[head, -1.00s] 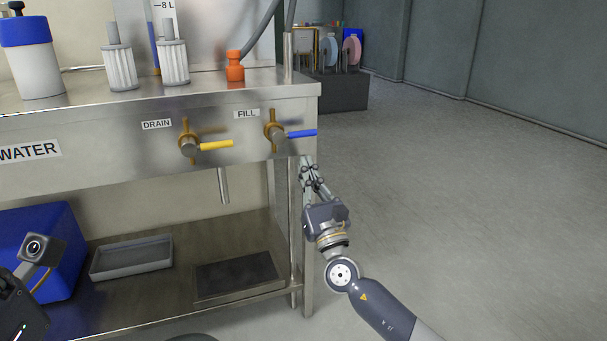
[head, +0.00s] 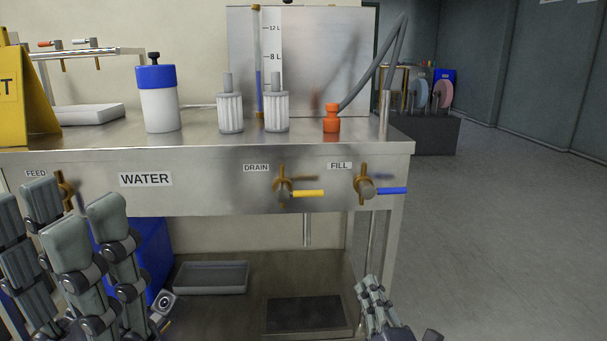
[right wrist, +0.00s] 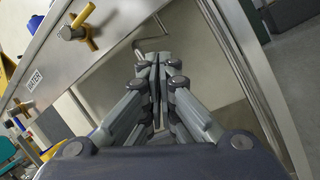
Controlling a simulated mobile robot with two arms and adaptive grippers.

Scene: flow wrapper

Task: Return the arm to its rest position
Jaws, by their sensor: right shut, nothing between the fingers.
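My right gripper (head: 370,288) shows at the bottom of the head view, right of centre, in front of the steel bench's right end. Its fingers are together and empty; in the right wrist view the fingertips (right wrist: 153,60) meet with nothing between them. It is clear of the valves and below the FILL valve (head: 365,187), which has a blue handle. My left gripper (head: 72,225) stands large and close at the lower left of the head view, fingers pointing up. Its jaw opening cannot be judged from here.
The steel bench (head: 220,200) carries a DRAIN valve (head: 285,190) with a yellow handle, a bottle (head: 160,108), filter cartridges and an orange fitting (head: 331,124). A grey tray (head: 210,278) and dark mat (head: 305,315) lie on the lower shelf. Open floor (head: 490,240) lies to the right.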

